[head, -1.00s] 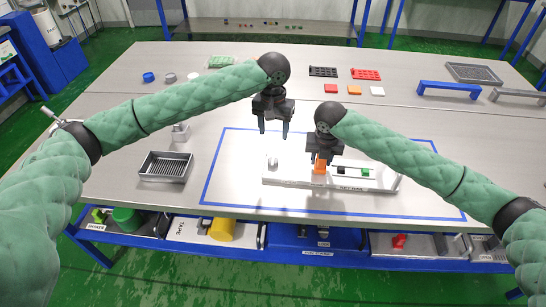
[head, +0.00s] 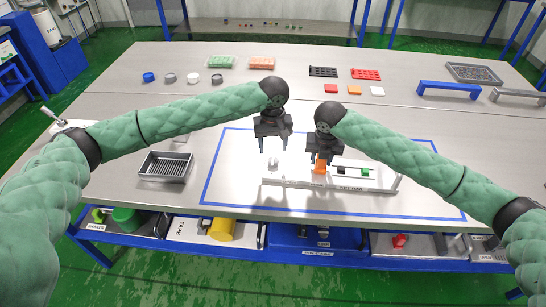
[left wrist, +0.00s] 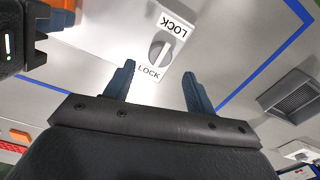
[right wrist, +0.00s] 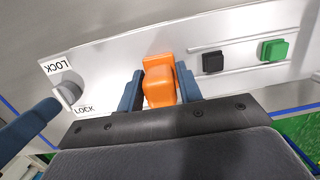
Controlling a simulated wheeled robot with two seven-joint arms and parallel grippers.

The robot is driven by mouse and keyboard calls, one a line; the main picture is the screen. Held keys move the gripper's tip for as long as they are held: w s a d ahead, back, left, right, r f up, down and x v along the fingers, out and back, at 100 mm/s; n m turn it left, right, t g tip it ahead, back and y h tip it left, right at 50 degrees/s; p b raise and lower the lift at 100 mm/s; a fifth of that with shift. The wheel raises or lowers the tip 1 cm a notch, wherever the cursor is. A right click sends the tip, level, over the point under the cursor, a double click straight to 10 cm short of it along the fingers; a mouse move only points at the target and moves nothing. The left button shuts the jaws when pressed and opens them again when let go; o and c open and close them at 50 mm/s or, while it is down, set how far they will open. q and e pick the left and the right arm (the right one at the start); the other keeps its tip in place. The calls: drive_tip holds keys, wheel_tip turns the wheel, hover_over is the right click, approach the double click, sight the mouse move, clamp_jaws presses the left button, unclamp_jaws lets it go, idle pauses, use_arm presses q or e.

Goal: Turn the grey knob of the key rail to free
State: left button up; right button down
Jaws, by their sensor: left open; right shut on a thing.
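The key rail (head: 300,184) is a pale bar lying inside the blue outline on the table. Its grey knob (left wrist: 160,51) is at the rail's left end, with LOCK labels on two sides. The knob also shows in the right wrist view (right wrist: 69,93). My left gripper (head: 273,148) is open just above the knob, with the knob beyond and between its fingers in the left wrist view. My right gripper (right wrist: 162,88) is shut on an orange block (right wrist: 160,75) on the rail. A black block (right wrist: 212,62) and a green block (right wrist: 274,50) sit further right on the rail.
A grey tray (head: 166,165) lies left of the blue outline. Several coloured caps and red and black racks (head: 365,74) lie toward the back. A blue bridge-shaped stand (head: 449,88) is at the back right. The table around the rail is mostly clear.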

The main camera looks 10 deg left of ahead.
sight(273, 160)
use_arm(q)
drive_tip(key=shift+f, duration=2.75)
drive_tip(key=c, duration=1)
